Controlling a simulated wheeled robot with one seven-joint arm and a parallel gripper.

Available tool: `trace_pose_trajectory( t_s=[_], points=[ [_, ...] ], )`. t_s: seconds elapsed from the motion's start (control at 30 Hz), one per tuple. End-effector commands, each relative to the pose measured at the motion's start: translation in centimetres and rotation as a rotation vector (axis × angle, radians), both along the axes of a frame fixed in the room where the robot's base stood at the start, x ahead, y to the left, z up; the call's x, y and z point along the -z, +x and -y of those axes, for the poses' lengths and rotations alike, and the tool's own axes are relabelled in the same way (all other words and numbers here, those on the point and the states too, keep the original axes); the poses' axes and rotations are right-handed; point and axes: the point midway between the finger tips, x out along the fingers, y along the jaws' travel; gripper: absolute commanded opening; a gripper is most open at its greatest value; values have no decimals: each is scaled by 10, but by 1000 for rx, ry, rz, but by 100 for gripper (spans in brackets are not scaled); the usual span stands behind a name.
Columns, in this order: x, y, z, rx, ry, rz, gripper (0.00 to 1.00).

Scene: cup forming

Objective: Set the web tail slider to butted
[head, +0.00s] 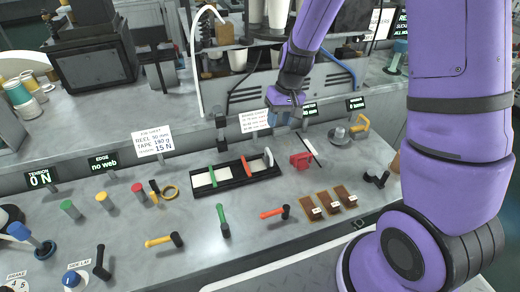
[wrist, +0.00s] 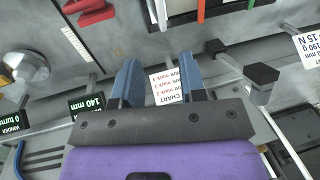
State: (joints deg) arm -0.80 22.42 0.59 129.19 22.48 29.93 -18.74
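No label reading "web tail" or "butted" is legible, so I cannot tell for sure which part is the web tail slider. A red block (head: 300,160) beside a thin pale strip stands on the bench; it also shows at the top left of the wrist view (wrist: 92,12). A dark post with a black knob (wrist: 262,75) stands right of my fingers in the wrist view. My gripper (head: 284,98) is above the back of the bench, behind the red block. In the wrist view my gripper (wrist: 158,75) has its blue fingers apart, with nothing held between them.
A white chart card (wrist: 165,85) shows between my fingers, beyond them. A black tray (head: 233,174) with green and red bars lies left of the red block. Brown blocks (head: 328,202) and several coloured-handled levers stand nearer the front. A "140 mm" display (wrist: 87,103) stands at the back.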

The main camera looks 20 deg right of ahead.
Motion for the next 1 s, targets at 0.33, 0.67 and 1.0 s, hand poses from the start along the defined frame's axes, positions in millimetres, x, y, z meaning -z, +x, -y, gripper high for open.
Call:
trace_pose_trajectory(
  t_s=[0.33, 0.67, 1.0],
  points=[
    [36, 0, -7, 1, 1, -7, 38],
    [87, 0, -16, 1, 0, -5, 38],
    [109, 1, -21, 1, 0, -2, 38]
  ],
)
